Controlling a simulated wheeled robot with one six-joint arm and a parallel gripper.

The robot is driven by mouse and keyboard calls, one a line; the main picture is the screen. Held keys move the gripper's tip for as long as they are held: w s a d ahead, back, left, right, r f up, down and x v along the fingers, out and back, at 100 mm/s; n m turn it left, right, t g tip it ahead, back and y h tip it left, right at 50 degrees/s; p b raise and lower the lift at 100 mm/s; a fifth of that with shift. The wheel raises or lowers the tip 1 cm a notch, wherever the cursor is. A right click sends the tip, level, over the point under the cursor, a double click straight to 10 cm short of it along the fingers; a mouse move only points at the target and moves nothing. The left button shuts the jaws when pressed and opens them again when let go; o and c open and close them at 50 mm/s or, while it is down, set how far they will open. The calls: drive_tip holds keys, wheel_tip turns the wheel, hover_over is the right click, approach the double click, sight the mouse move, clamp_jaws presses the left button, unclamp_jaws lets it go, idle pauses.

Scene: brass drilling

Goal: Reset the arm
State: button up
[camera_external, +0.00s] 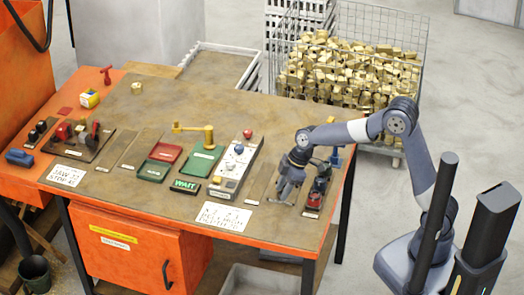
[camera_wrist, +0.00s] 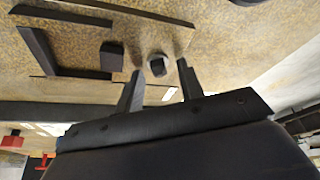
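My arm (camera_external: 345,132) reaches in from the right over the right end of the brown-topped orange workbench (camera_external: 240,110). My gripper (camera_external: 284,194) points down close above the bench, just left of a dark block with red and green buttons (camera_external: 317,188). In the wrist view my gripper (camera_wrist: 160,68) has its two dark fingers apart. A small round dark-and-grey part (camera_wrist: 158,65) shows between the fingertips, seemingly beyond them. Nothing is clearly held. Whether the fingers touch the bench cannot be told.
A control panel (camera_external: 237,160) and a white sign (camera_external: 222,217) lie left of my gripper. Green (camera_external: 200,160) and red (camera_external: 166,153) trays and a brass-coloured lever (camera_external: 208,135) are farther left. A wire cage of brass pieces (camera_external: 350,90) stands behind. The bench's back middle is mostly clear.

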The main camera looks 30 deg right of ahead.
drive_tip(key=shift+m, duration=0.3)
drive_tip(key=v, duration=1)
drive_tip(key=x, duration=1)
drive_tip(key=shift+f, duration=0.25)
drive_tip(key=shift+r+n, duration=0.3)
drive_tip(key=shift+n, duration=0.1)
drive_tip(key=n+g+p, duration=0.2)
drive_tip(key=n+p, duration=0.2)
drive_tip(key=n, duration=0.1)
drive_tip(key=shift+w+r, duration=0.1)
drive_tip(key=shift+r, duration=0.05)
drive_tip(key=n+g+p, duration=0.1)
drive_tip(key=n+p, duration=0.2)
drive_tip(key=n+g+h+p, duration=0.1)
drive_tip(key=n+p, duration=0.2)
drive_tip(key=p, duration=0.1)
drive_tip(key=b+v, duration=0.2)
drive_tip(key=v, duration=0.8)
drive_tip(key=shift+w+r, duration=0.2)
